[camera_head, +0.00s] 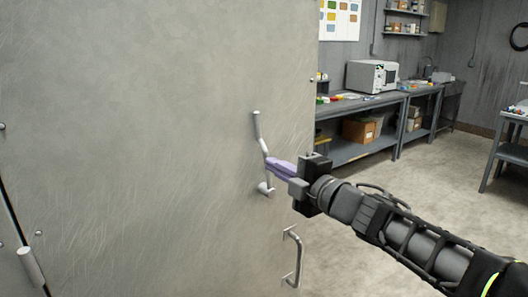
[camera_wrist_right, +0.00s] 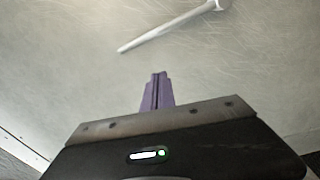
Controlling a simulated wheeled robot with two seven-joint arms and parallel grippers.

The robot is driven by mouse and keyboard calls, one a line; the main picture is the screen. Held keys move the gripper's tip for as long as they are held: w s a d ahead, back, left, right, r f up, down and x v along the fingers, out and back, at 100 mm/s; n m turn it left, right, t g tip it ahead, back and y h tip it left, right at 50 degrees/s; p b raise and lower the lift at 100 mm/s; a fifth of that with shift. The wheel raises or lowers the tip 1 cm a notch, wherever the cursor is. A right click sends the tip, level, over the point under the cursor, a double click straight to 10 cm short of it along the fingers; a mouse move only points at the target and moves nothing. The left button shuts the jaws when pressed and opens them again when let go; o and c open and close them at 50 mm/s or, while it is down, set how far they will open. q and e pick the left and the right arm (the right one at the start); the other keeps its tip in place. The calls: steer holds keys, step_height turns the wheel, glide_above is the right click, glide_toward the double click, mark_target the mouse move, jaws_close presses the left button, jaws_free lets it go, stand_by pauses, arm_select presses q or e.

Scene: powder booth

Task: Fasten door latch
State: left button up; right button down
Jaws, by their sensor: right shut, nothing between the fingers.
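A large grey metal door (camera_head: 150,130) fills the left and middle of the head view. Its latch is a pale metal lever (camera_head: 258,128), standing nearly upright with a slight tilt, above a round pivot (camera_head: 265,188). My right gripper (camera_head: 270,164) has purple fingers, shut and empty, just right of the lever's middle. The fingertips partly cover the lever there. In the right wrist view the shut fingers (camera_wrist_right: 158,80) point toward the door, and the lever (camera_wrist_right: 165,32) lies beyond them, visibly apart in the picture. Whether they touch it I cannot tell. My left gripper is out of view.
A U-shaped pull handle (camera_head: 292,258) sits below the latch near the door's right edge. A hinge-like cylinder (camera_head: 30,265) is at lower left. A workbench (camera_head: 370,105) with a white machine (camera_head: 371,76) stands behind. Bare floor (camera_head: 420,185) lies between door and right table.

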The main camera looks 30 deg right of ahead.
steer(key=w, duration=0.3)
steer(key=w+d+p, duration=0.1)
steer(key=w, duration=0.2)
steer(key=w+d, duration=0.1)
steer(key=w, duration=0.2)
steer(key=shift+w+d+p, duration=0.25)
steer(key=shift+p, duration=0.1)
steer(key=shift+w+d+f, duration=0.15)
steer(key=shift+d+f, duration=0.05)
steer(key=shift+d, duration=0.05)
steer(key=shift+d, duration=0.1)
